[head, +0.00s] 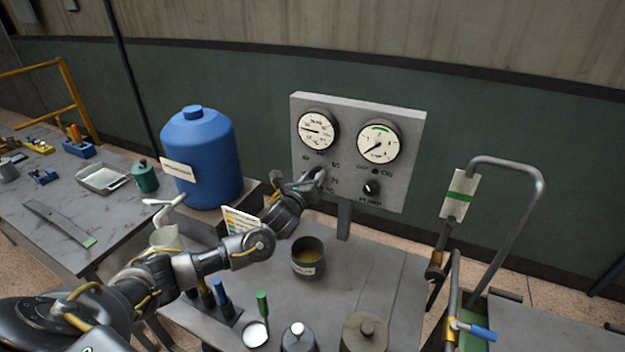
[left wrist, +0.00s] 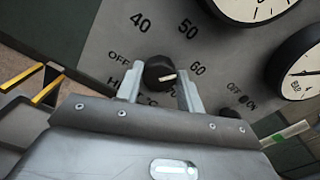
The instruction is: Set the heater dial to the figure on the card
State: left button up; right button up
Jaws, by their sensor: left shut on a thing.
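The heater dial (left wrist: 158,70) is a black knob with a white pointer mark, on the grey panel (head: 408,130). Figures 40, 50 and 60 and the word OFF ring it; another figure is partly hidden by a finger. The pointer points right, towards the 60 side; its exact reading is unclear. My left gripper (left wrist: 160,76) is shut on the dial, a finger on either side. In the head view my left gripper (head: 312,181) hides the dial. A card with coloured bands (head: 241,222) stands behind my left forearm; its writing is too small to read. My right gripper is out of view.
Two round gauges (head: 317,130) (head: 379,142) sit above the dial. A second black knob (head: 371,188) is to its right. A pot (head: 308,258) stands below on the bench. A blue tank (head: 203,155) is at left, a bent pipe (head: 525,215) at right.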

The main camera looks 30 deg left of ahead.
pick_arm(q)
jog(key=m+b, duration=0.1)
jog(key=m, duration=0.5)
jog(key=shift+d+f, duration=0.1)
jog(key=m, duration=0.3)
jog(key=shift+b, duration=0.35)
jog(key=shift+m+b, duration=4.1)
jog(key=shift+b, duration=1.5)
jog(key=o, duration=1)
